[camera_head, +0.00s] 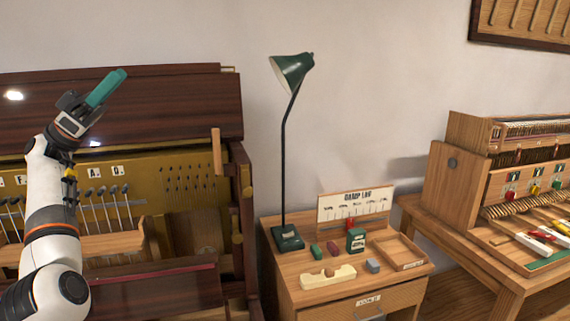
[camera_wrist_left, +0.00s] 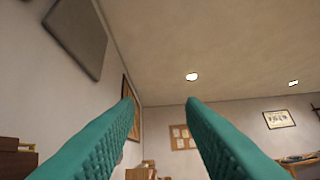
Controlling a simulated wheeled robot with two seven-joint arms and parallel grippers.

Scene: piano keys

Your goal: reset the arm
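My left arm rises at the left of the head view. Its left gripper (camera_head: 106,87), with teal fingers, is raised in front of the dark wooden lid of the piano and points up and to the right. In the left wrist view the two teal ribbed fingers (camera_wrist_left: 160,115) stand apart with nothing between them, so the gripper is open and empty. Beyond them are only the wall, the ceiling and distant furniture. My right gripper is in neither view.
The opened piano (camera_head: 190,118) fills the left. A small wooden cabinet (camera_head: 292,296) carries a green lamp (camera_head: 293,72), a green box (camera_head: 356,240), a cream holder (camera_head: 328,279) and an open tray (camera_head: 400,251). A workbench (camera_head: 513,277) with a key mechanism stands at right.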

